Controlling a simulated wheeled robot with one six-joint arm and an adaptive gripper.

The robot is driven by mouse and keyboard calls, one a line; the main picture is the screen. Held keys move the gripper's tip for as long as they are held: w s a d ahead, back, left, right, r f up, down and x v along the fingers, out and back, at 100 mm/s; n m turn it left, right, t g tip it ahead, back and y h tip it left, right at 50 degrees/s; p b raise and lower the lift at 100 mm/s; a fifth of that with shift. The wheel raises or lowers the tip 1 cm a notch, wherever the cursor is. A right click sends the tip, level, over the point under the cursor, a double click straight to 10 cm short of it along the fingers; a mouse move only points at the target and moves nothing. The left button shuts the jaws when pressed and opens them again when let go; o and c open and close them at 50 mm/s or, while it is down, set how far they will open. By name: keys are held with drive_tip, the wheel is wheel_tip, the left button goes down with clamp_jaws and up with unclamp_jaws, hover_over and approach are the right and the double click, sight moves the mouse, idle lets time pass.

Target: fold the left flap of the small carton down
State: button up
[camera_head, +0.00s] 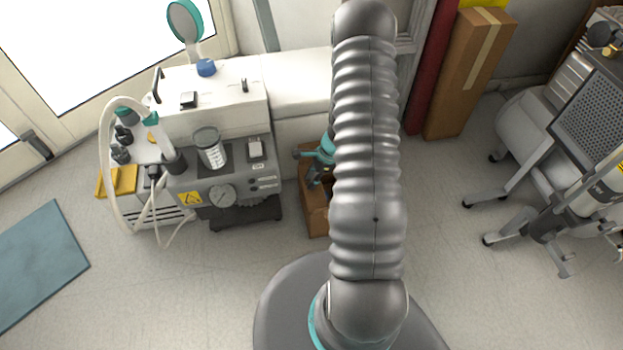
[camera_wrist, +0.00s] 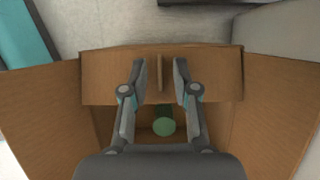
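The small brown carton shows in the wrist view with its flaps spread. Its left flap (camera_wrist: 38,115) slopes outward at the left, and its right flap (camera_wrist: 278,110) does so at the right. A third flap (camera_wrist: 105,75) at the top of the picture carries a thin upright tab (camera_wrist: 160,66). My gripper (camera_wrist: 160,75) is open, with one finger on each side of this tab and a gap to both. I cannot tell whether the fingertips touch the flap. A green round object (camera_wrist: 164,127) lies inside the carton. In the head view my arm hides most of the carton (camera_head: 313,215).
A grey compressor unit (camera_head: 222,190) with a hose stands left of the carton. A white cabinet (camera_head: 295,82) is behind it. A tall cardboard box (camera_head: 470,75) stands at the back right, and wheeled equipment (camera_head: 545,150) is at the right. A blue mat (camera_head: 40,260) lies at the left.

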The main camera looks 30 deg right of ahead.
clamp_jaws()
drive_tip(key=f+y+b, duration=0.1)
drive_tip(key=b, duration=0.2)
drive_tip(key=shift+d+f, duration=0.1)
drive_tip(key=shift+d, duration=0.3)
drive_tip(key=shift+s+d+f+t+y+b, duration=0.2)
drive_tip(key=shift+t+y+b, duration=0.2)
drive_tip(key=shift+y+b, duration=0.65)
drive_tip(key=shift+d+y+b, duration=0.2)
drive_tip(key=shift+y+b, duration=0.25)
drive_tip(key=shift+b, duration=0.3)
drive_tip(key=shift+r, duration=0.1)
unclamp_jaws()
